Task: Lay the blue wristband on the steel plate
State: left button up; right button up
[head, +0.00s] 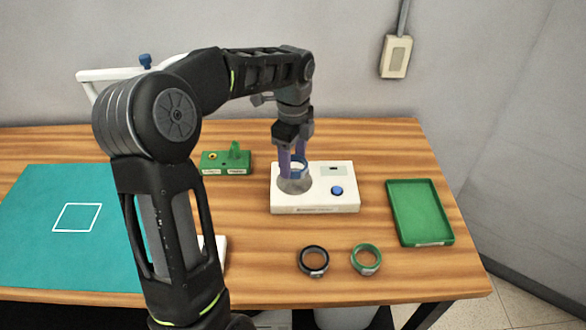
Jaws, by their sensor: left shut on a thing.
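The blue wristband (300,166) is between the fingers of my left gripper (292,165), which is shut on it and points straight down. The band is at the steel plate (292,187), a round grey disc on the left part of a white box (335,206). Whether the band touches the plate or hangs just above it, I cannot tell. The fingers hide part of the band. My right gripper is not in view.
A black ring (314,274) and a green ring (366,272) lie in front of the box. A green tray (449,240) is to the right. Bare wood surrounds the rings.

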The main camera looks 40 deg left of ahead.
aim_at(293, 169)
pick_arm(q)
jog(key=shift+f, duration=1.85)
jog(key=shift+f, duration=0.1)
jog(key=shift+f, duration=0.15)
jog(key=o, duration=1.3)
notch_tip(293, 169, up, 12)
jog(key=shift+r, duration=0.25)
